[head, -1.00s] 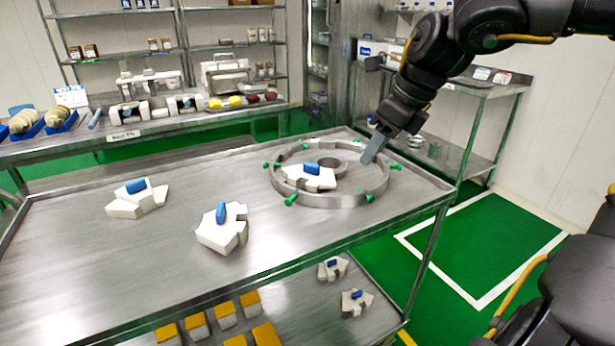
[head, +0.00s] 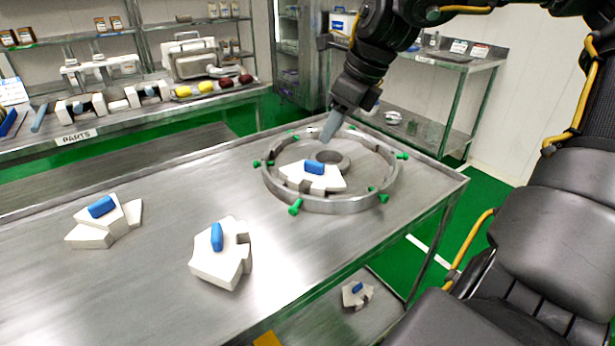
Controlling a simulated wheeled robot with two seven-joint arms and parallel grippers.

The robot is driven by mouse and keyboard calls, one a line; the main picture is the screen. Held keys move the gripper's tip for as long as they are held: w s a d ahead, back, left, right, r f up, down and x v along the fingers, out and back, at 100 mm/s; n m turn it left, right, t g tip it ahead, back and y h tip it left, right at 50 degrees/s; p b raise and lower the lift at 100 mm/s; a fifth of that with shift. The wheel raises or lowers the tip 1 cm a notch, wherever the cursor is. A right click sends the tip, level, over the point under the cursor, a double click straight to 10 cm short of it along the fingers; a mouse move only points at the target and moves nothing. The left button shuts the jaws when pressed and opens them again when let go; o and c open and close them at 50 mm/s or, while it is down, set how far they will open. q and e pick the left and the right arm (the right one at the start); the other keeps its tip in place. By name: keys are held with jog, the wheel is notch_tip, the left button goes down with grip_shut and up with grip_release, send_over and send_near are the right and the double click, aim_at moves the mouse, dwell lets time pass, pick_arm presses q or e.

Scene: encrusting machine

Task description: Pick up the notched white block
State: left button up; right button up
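Several notched white blocks with blue grips are in the head view. One white block (head: 325,183) lies inside a metal ring (head: 335,206) with green knobs, against its near left side. A second white block (head: 222,267) stands in the middle of the steel table, and a third (head: 88,234) lies to its left. I cannot tell which one the task means. My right gripper (head: 331,126) points down near the far rim of the ring, behind the white block there, holding nothing that I can see. Its finger gap is hidden. My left gripper is not in view.
A small round hub (head: 332,158) sits inside the ring. Another white block (head: 352,298) lies on the lower shelf. The table (head: 130,290) is bare around the blocks and has a raised edge. A parts bench (head: 110,128) and shelves stand behind.

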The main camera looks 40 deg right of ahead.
aim_at(313, 162)
jog(key=x, duration=0.4)
jog(key=shift+w+f, duration=0.1)
jog(key=shift+f, duration=0.1)
jog(key=b+x, duration=0.1)
jog(key=x, duration=0.4)
jog(key=shift+a+f, duration=0.1)
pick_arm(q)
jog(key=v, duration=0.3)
pick_arm(e)
jog(key=shift+c, duration=0.3)
grip_shut()
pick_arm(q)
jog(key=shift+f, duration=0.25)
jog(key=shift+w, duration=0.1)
pick_arm(e)
jog(key=shift+w, duration=0.1)
